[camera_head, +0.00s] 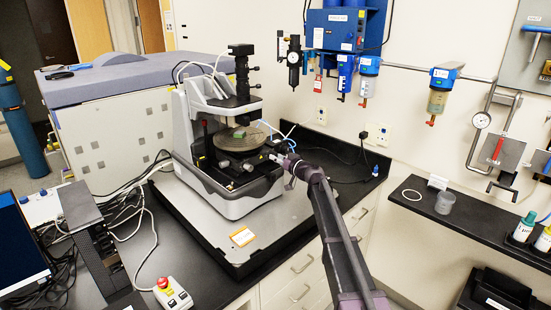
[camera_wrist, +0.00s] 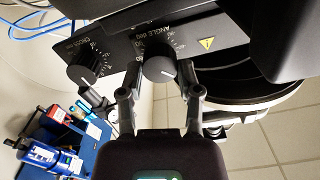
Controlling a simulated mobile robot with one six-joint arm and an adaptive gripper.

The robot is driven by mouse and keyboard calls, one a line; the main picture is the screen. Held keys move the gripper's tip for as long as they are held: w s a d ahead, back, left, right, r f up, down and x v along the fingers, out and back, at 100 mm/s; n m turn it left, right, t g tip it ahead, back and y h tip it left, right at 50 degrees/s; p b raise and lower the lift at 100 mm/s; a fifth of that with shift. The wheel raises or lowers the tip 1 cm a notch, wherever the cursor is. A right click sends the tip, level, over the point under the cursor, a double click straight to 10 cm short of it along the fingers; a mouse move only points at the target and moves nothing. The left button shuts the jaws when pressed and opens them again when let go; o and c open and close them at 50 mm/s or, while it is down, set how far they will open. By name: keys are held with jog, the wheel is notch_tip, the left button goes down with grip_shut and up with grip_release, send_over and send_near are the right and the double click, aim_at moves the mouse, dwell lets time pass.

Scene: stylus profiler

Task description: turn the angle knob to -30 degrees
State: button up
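The angle knob (camera_wrist: 159,68) is a round black dial under the label "ANGLE deg" on the dark front panel of the stylus profiler (camera_head: 228,165). My gripper (camera_wrist: 159,78) is open, with one finger on each side of the knob. I cannot tell whether either finger touches it. In the head view my gripper (camera_head: 277,158) is at the right side of the profiler, and the knob is not discernible there.
A second black knob (camera_wrist: 85,68), labelled "CROSS", sits to the left on the same panel. A yellow warning sticker (camera_wrist: 207,43) is to the right. The profiler's grey base (camera_head: 270,228) extends below my arm. A red emergency stop (camera_head: 163,284) stands at the front left.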

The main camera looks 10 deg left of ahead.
jog(key=o, duration=0.4)
jog(key=shift+v, duration=4)
jog(key=v, duration=1.2)
